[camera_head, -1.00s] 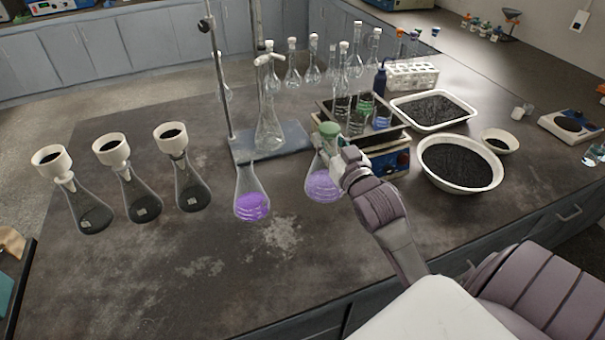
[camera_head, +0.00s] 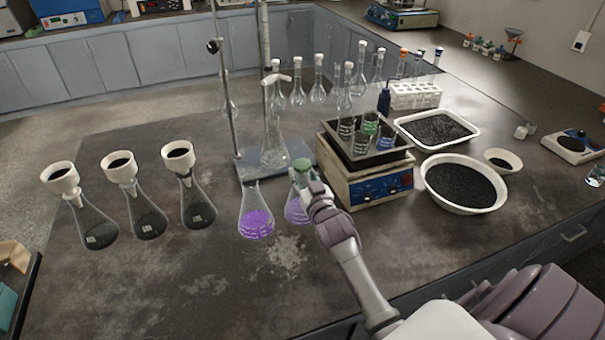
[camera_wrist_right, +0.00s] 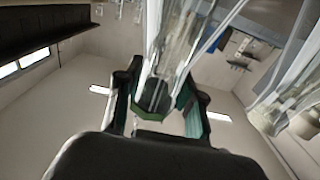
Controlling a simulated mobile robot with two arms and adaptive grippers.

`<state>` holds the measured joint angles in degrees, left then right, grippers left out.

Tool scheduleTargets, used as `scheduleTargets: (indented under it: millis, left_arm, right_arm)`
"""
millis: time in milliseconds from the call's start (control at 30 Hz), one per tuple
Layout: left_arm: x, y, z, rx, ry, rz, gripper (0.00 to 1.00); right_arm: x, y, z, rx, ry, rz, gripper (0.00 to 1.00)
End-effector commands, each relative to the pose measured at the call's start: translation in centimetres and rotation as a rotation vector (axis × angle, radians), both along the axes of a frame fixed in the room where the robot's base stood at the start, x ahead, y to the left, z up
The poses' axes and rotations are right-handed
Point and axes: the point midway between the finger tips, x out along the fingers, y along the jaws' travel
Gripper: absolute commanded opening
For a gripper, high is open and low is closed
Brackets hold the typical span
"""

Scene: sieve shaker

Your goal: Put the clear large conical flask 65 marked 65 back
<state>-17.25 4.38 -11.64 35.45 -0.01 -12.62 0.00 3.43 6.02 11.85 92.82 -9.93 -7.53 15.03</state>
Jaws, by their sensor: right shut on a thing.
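A clear conical flask (camera_head: 295,212) with purple contents and a green top stands upright at the middle of the bench, low on or just above the surface; I cannot tell which. My right gripper (camera_head: 305,190) is shut on its upper part from the right and hides part of it. In the right wrist view, clear glass and a dark green end show between the fingers (camera_wrist_right: 155,105). A second conical flask (camera_head: 256,215) with purple contents stands close on its left. No marking 65 is legible. My left gripper is not in view.
Three flasks with white funnels (camera_head: 143,215) stand at the left. A stand base (camera_head: 245,165) with a clear flask is behind. A shaker (camera_head: 370,185) bearing small beakers is behind right, beside a white bowl of black grains (camera_head: 430,188). The front bench is clear.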

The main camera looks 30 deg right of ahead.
Motion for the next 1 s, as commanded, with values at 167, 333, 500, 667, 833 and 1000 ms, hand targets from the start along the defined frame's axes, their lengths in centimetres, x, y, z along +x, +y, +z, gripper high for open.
scheduleTargets:
  millis: [167,333,500,667,833,1000]
  left_arm:
    - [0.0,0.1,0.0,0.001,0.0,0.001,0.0]
    - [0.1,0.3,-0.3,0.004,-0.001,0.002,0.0]
    - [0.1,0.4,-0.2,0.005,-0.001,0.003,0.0]
    - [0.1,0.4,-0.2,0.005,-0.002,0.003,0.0]
    - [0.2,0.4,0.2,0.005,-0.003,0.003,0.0]
    - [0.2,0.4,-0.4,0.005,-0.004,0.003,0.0]
  right_arm:
    - [0.0,0.0,0.2,-0.001,-0.005,0.0,0.0]
    - [0.0,0.0,-0.4,0.0,-0.001,0.0,0.39]
    - [0.0,0.0,-0.3,0.0,0.0,0.0,0.63]
    - [0.0,0.0,-0.3,0.0,0.0,0.0,0.63]
    - [0.0,0.0,0.3,-0.001,-0.002,0.0,0.63]
    - [-2.4,0.6,-0.2,-0.001,0.0,0.0,0.63]
